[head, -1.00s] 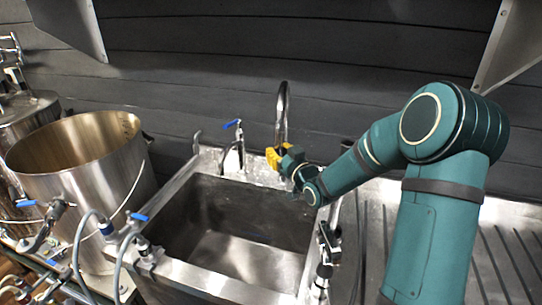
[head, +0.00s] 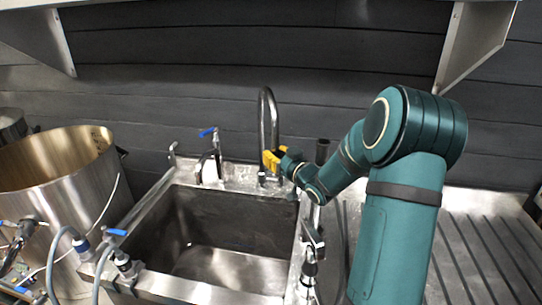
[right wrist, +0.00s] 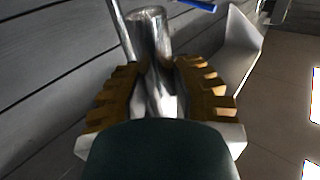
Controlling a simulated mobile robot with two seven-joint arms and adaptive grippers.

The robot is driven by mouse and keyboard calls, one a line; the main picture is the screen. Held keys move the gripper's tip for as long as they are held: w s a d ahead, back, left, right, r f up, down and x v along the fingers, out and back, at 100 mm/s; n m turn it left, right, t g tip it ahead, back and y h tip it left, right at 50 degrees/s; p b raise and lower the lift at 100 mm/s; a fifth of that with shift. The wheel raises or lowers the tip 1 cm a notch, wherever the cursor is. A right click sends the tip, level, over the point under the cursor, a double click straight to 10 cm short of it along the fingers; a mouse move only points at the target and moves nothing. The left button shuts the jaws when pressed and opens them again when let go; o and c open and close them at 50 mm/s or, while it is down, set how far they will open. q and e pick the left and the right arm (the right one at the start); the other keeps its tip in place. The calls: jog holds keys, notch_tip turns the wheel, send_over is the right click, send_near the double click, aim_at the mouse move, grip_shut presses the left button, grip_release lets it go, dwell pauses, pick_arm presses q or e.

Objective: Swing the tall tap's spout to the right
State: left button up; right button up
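The tall tap (head: 262,115) is a dark, shiny metal hoop behind the sink. Its spout arches over with two legs visible, the right leg coming down at my right gripper (head: 273,160). The gripper's yellow fingers are at the lower part of that leg. In the right wrist view, the ridged fingers of my right gripper (right wrist: 161,75) stand on both sides of the metal spout tube (right wrist: 150,38) and look closed on it. The contact itself is partly shadowed. My left gripper is out of view.
The sink (head: 160,285) is below the tap. A smaller tap with a blue lever (head: 208,132) stands left of it. A large steel pot (head: 60,190) is at left. A ribbed drainboard (head: 480,240) lies right, and a shelf bracket (head: 470,45) hangs above.

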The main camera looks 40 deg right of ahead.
aim_at(276, 124)
jog(key=o, duration=0.5)
jog(key=shift+s, duration=0.15)
jog(key=shift+c, duration=0.2)
jog(key=shift+a, duration=0.1)
jog(key=shift+r, duration=0.1)
notch_tip(276, 124, up, 10)
jog(key=shift+f, duration=0.1)
